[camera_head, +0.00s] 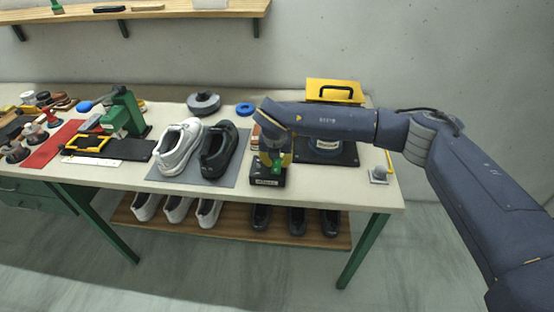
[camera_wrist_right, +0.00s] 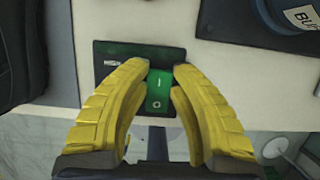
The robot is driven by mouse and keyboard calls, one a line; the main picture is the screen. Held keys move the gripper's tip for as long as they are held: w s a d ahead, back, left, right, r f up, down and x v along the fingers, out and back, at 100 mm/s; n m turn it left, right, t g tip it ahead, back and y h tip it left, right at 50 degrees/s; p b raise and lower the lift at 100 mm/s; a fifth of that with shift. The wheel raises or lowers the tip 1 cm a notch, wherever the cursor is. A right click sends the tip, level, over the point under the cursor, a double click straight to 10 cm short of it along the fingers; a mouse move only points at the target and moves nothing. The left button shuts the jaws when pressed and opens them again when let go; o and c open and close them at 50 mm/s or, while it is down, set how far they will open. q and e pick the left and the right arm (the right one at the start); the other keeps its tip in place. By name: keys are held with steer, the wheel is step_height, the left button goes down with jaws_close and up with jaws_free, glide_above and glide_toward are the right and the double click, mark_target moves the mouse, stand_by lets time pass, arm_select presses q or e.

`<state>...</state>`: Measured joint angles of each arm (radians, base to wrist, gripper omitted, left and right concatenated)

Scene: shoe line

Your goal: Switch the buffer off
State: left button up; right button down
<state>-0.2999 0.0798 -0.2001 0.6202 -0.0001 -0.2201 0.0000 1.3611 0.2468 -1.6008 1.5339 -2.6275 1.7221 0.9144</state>
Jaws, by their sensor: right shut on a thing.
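The switch box (camera_head: 266,181) is a small black box with a label, at the front edge of the bench. Its green switch piece (camera_head: 278,169) shows at my right gripper (camera_head: 275,158). In the right wrist view the green piece (camera_wrist_right: 158,92) lies between the yellow fingers of my right gripper (camera_wrist_right: 160,72), which is shut on it. The black box top (camera_wrist_right: 120,50) shows beyond the fingertips. The buffer (camera_head: 326,145), blue with a pale label, stands on a black base behind my right arm, which hides much of it. My left gripper is out of view.
A white shoe (camera_head: 178,147) and a black shoe (camera_head: 217,150) stand on a grey mat left of the switch box. A grey knob-like fitting (camera_head: 379,175) sits at the bench's right end.

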mark_target(276, 171)
steer(key=c, duration=1.1)
jaws_free()
steer(key=v, duration=1.2)
